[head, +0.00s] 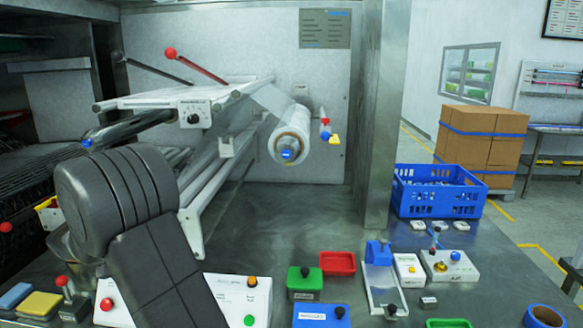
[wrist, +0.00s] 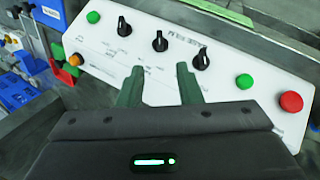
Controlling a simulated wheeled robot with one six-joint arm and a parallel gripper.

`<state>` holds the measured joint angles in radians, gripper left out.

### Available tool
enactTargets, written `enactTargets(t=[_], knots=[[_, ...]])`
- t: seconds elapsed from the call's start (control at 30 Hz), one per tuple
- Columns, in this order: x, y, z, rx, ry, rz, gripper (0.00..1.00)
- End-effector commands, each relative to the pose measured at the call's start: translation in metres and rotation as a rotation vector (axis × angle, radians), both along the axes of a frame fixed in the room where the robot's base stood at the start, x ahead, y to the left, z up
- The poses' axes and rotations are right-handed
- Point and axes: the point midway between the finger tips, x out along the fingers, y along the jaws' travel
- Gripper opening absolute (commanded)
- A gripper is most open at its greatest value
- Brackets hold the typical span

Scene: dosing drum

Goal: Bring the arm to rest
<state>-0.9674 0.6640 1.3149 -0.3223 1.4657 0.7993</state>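My gripper (wrist: 159,82) shows in the wrist view as two green fingers standing apart, with nothing between them. It is over the white control panel (wrist: 150,62), its tips near the lower edge below the black knobs (wrist: 160,41); I cannot tell whether they touch it. A red button (wrist: 291,101) and a green button (wrist: 244,81) are to the right of the fingers. In the head view my dark grey arm is folded at the lower left and hides my gripper and the middle of the white panel (head: 262,290).
A red tray (head: 338,263), a green box (head: 305,283) and a blue slide device (head: 379,281) stand right of the panel. A blue crate (head: 437,192) is further back. A film roll (head: 291,133) hangs behind. The steel counter's middle is clear.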

Motion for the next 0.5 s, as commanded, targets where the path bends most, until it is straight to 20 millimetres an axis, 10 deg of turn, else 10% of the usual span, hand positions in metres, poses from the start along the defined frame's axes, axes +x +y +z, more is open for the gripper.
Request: enactTargets(t=[0.1, 0.5], knots=[[-0.002, 0.007, 0.015, -0.001, 0.001, 0.000, 0.32], [0.006, -0.029, -0.061, -0.005, 0.003, -0.002, 0.32]])
